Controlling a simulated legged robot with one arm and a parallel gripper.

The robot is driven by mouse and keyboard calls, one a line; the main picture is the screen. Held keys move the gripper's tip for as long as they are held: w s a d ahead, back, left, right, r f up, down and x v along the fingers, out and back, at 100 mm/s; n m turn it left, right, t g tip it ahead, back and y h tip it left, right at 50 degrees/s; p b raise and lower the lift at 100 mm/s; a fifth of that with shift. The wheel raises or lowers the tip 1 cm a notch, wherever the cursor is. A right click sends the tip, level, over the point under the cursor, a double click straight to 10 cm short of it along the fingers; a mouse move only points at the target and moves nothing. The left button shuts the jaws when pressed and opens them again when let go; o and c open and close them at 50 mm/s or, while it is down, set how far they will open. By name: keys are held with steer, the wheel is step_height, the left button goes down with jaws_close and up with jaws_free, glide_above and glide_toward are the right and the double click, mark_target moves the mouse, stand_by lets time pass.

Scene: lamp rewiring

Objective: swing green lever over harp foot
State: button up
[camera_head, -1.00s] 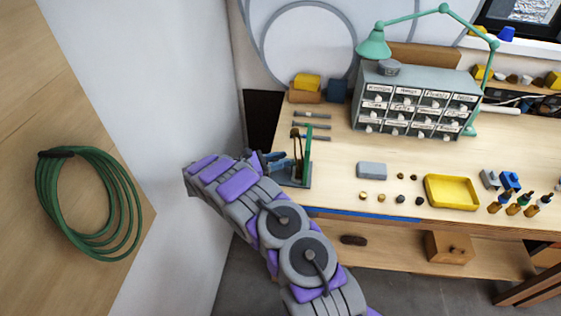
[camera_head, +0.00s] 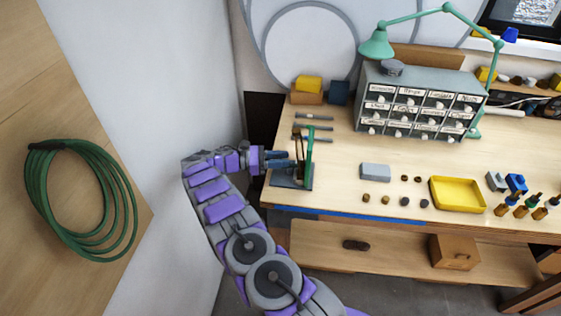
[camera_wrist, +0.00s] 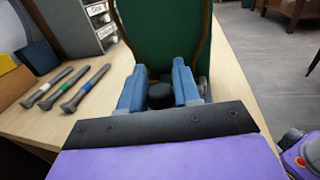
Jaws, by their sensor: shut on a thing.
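The green lever (camera_head: 309,148) stands nearly upright on a small dark stand (camera_head: 285,183) near the bench's left edge. The brown curved harp (camera_head: 297,143) rises just left of it. In the wrist view the green part (camera_wrist: 165,35) fills the top middle, with brown harp edges (camera_wrist: 207,35) at its sides. My gripper (camera_head: 287,160) reaches in from the left. Its blue fingers (camera_wrist: 160,92) are shut on a dark round knob (camera_wrist: 160,97) in front of the green part. How the knob joins the lever, and the harp's foot, are hidden.
Several bolt-like tools (camera_wrist: 71,84) lie behind the stand on the bench (camera_head: 345,150). A grey block (camera_head: 375,172), small round parts and a yellow tray (camera_head: 457,194) are to the right. A drawer cabinet (camera_head: 420,103) stands behind. The wall is close on the left.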

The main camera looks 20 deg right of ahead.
steer(key=shift+w+g+b, duration=0.15)
steer(key=shift+g+b, duration=0.15)
steer(key=shift+b, duration=0.05)
stand_by(0.4)
steer(key=o, duration=0.7)
steer(key=shift+a, duration=0.1)
step_height(320, 180, up, 4)
steer(key=shift+a+f+p, duration=0.1)
steer(key=shift+p, duration=0.5)
steer(key=shift+s+a+r+p, duration=0.15)
steer(key=shift+s+a+p, duration=0.35)
steer(key=shift+s, duration=2.05)
steer(key=shift+s+a+r+p, duration=0.2)
steer(key=shift+s+a, duration=0.65)
steer(key=shift+s, duration=1.75)
steer(key=shift+s+a+r+p, duration=0.15)
steer(key=shift+s+a+p, duration=0.35)
steer(key=shift+s, duration=2.05)
steer(key=shift+a, duration=0.15)
